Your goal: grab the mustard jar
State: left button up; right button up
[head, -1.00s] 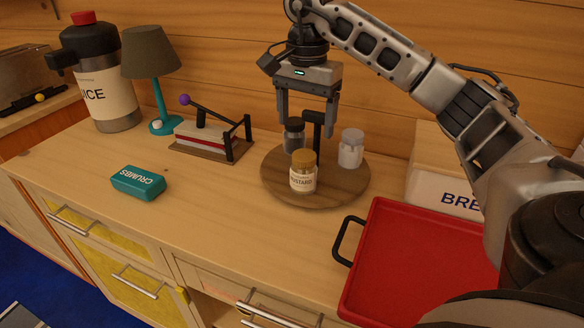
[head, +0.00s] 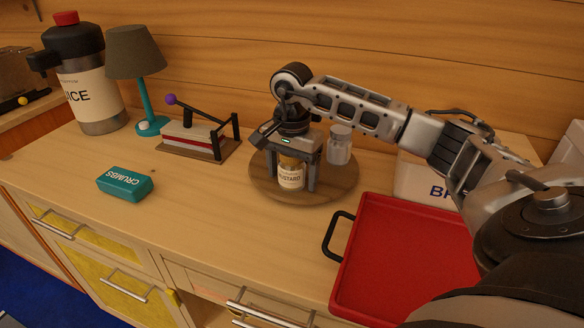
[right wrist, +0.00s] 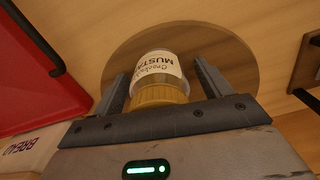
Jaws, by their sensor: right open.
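The mustard jar (head: 291,176), clear with a white label and a yellow-brown lid, stands on the round wooden turntable (head: 334,189). My right gripper (head: 291,188) is lowered over it, open, with one finger on each side of the jar. In the right wrist view the jar (right wrist: 158,72) sits between the two fingers (right wrist: 160,85), with a gap visible at least on the right side. A grey-lidded glass jar (head: 340,146) stands behind it on the turntable. The dark jar there is hidden behind my gripper. My left gripper is not in view.
A red tray (head: 400,250) with a black handle lies right of the turntable. A bread box (head: 420,178) stands behind the tray. A sandwich press (head: 195,140), a teal lamp (head: 143,100), a juice dispenser (head: 88,85) and a teal crumbs box (head: 125,184) stand left. The counter front is clear.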

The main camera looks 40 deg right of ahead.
jog(key=c, duration=1.3)
